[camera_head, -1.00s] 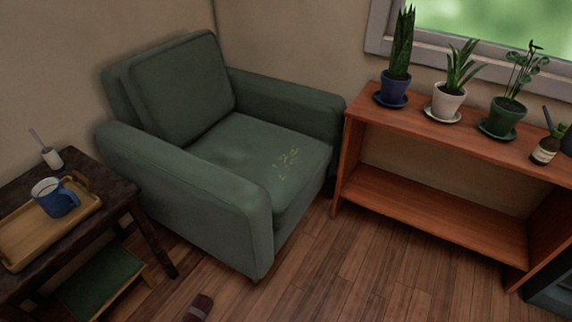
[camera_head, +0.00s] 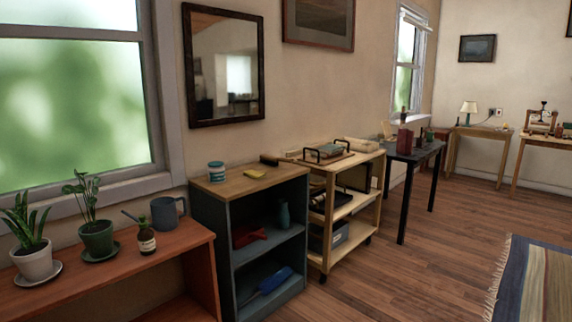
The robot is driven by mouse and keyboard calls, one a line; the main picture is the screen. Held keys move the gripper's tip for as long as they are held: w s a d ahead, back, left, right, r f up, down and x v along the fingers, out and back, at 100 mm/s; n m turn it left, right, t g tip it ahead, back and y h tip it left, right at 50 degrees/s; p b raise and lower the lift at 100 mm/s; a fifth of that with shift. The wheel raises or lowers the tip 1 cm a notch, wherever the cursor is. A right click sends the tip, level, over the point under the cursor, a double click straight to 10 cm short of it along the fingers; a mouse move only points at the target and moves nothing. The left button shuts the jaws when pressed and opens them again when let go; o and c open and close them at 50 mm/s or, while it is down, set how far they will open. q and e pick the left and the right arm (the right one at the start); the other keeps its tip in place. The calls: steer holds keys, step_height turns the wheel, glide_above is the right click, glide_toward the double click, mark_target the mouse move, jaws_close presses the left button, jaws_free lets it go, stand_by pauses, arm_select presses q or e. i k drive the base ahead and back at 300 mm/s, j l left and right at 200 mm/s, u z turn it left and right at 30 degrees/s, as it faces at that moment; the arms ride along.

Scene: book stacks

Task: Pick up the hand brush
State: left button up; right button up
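No hand brush can be made out for certain. A small dark oblong object (camera_head: 269,160) lies at the back right of the top of the dark blue-grey shelf unit (camera_head: 213,245); it may be a brush, but it is too small to tell. A blue object (camera_head: 274,280) lies in the unit's lower compartment, and I cannot tell what it is. Neither of my grippers shows in the head view.
A wooden plant shelf (camera_head: 170,262) stands at the left with potted plants. A wooden cart (camera_head: 364,208) and a black table (camera_head: 404,205) line the wall to the right. A striped rug (camera_head: 545,283) lies at the right. The wooden floor (camera_head: 425,265) between is clear.

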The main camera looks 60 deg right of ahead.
mark_target(267, 159)
steer(key=z, duration=1.75)
